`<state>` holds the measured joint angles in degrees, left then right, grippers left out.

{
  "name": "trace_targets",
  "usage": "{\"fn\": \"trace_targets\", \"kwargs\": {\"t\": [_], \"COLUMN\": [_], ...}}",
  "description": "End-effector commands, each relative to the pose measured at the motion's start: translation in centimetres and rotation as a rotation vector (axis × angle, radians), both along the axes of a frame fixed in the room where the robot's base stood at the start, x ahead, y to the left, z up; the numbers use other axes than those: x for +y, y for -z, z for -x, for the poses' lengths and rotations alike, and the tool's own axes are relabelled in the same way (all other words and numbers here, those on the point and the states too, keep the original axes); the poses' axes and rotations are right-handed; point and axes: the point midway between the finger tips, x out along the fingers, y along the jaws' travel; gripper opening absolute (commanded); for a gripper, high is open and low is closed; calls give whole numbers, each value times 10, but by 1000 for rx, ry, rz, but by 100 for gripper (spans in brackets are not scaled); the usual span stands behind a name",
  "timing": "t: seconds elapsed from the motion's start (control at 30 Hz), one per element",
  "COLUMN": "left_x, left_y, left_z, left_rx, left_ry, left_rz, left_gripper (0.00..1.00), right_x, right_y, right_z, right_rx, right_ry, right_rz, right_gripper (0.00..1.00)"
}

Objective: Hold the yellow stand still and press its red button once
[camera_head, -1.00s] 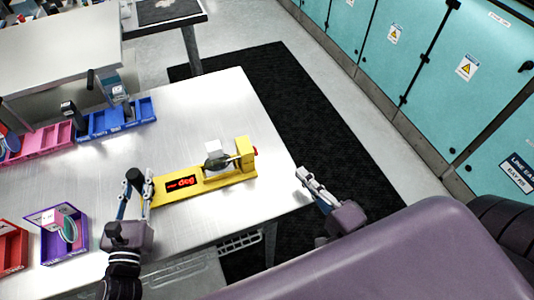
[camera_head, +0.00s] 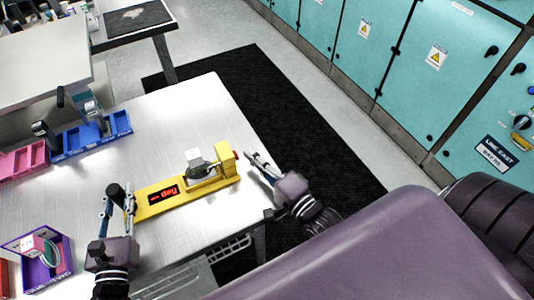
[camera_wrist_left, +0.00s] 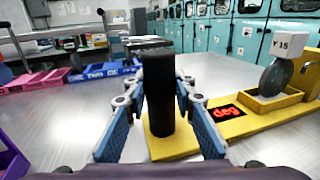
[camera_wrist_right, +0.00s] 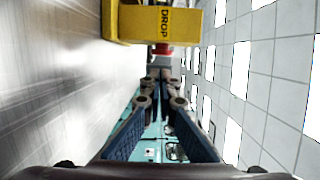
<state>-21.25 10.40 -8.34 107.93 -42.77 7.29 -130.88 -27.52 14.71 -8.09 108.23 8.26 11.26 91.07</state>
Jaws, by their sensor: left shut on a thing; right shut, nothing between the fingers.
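The yellow stand (camera_head: 160,208) lies on the metal table with a lit red display (camera_head: 163,194) reading "deg". A grey disc and a white block marked Y15 (camera_wrist_left: 287,43) sit toward its upright end. My left gripper (camera_head: 117,199) is shut on the black post (camera_wrist_left: 158,95) at the stand's left end. The red button (camera_wrist_right: 164,51) is on the outer face of the yellow upright (camera_head: 226,159), marked DROP in the right wrist view. My right gripper (camera_head: 258,163) is shut and empty, its fingertips just off the button side. I cannot tell whether they touch the button.
Blue bins (camera_head: 91,137) and pink bins (camera_head: 22,160) stand at the table's back left. A purple bin (camera_head: 42,276) is at the front left. The table's right edge lies near the upright, with a black floor mat beyond.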

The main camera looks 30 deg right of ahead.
Motion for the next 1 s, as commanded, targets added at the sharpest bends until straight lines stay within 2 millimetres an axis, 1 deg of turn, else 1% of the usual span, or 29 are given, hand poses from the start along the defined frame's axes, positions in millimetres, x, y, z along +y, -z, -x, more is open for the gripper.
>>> {"fn": "trace_targets", "kwargs": {"t": [0.03,0.13,0.53,0.77,1.0], "left_x": [0,0,0,0,-4], "left_y": [0,0,0,0,0], "left_z": [0,0,0,0,1], "left_rx": [1,1,1,1,0], "left_ry": [0,0,0,1,7], "left_rz": [0,0,0,0,2], "left_gripper": [3,3,3,3,3], "right_x": [6,12,15,35,38], "right_y": [-1,-1,-1,-1,-1], "right_z": [0,0,0,-1,0], "right_rx": [-1,-1,-1,-2,-2], "right_ry": [0,0,0,-1,-5], "right_rz": [-2,-1,1,-1,-1], "right_gripper": [0,0,0,0,0]}}
